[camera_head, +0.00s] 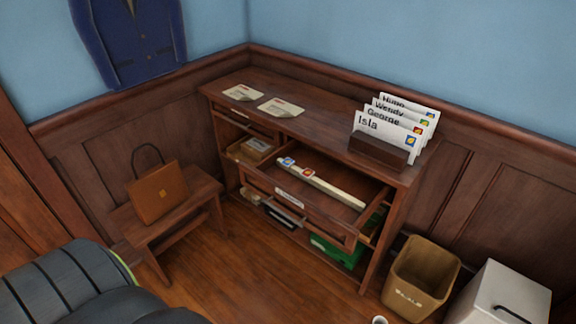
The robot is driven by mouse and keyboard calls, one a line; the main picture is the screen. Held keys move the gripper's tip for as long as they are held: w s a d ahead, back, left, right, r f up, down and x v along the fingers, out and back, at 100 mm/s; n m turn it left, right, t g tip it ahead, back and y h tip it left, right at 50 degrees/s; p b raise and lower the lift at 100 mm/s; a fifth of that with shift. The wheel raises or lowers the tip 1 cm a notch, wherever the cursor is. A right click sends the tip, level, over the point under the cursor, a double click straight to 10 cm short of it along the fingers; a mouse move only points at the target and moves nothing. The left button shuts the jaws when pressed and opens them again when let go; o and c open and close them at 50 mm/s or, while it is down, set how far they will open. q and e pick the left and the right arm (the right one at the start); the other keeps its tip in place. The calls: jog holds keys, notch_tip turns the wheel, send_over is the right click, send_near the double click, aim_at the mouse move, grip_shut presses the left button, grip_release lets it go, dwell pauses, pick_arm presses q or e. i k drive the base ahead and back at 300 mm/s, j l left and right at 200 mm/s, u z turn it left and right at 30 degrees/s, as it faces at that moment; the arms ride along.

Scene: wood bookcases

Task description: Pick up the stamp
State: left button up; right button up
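A drawer (262,188) in the wooden bookcase is pulled open. In it lies a long pale strip or box (330,187) with two small coloured pieces that look like stamps, a blue-and-red one (286,161) and a red-and-white one (308,172). They are too small to read. Envelopes marked Hugo, Wendy, George and Isla (372,125) stand in a dark wooden holder (378,152) on the bookcase top, with small coloured stamp-like marks at their right corners. Neither of my grippers is in view.
Two papers (243,93) (281,107) lie on the bookcase top. A brown bag (158,192) stands on a low bench (198,193) at left. A brown bin (420,278) and a white box (510,292) stand at right. A dark ribbed thing (65,285) fills the lower left.

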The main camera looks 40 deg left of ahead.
aim_at(287, 162)
jog(key=u, duration=0.55)
jog(key=i+j+u, duration=0.2)
jog(key=i+u, duration=0.2)
jog(key=i, duration=0.15)
jog(key=i+u, duration=0.4)
jog(key=i, duration=0.4)
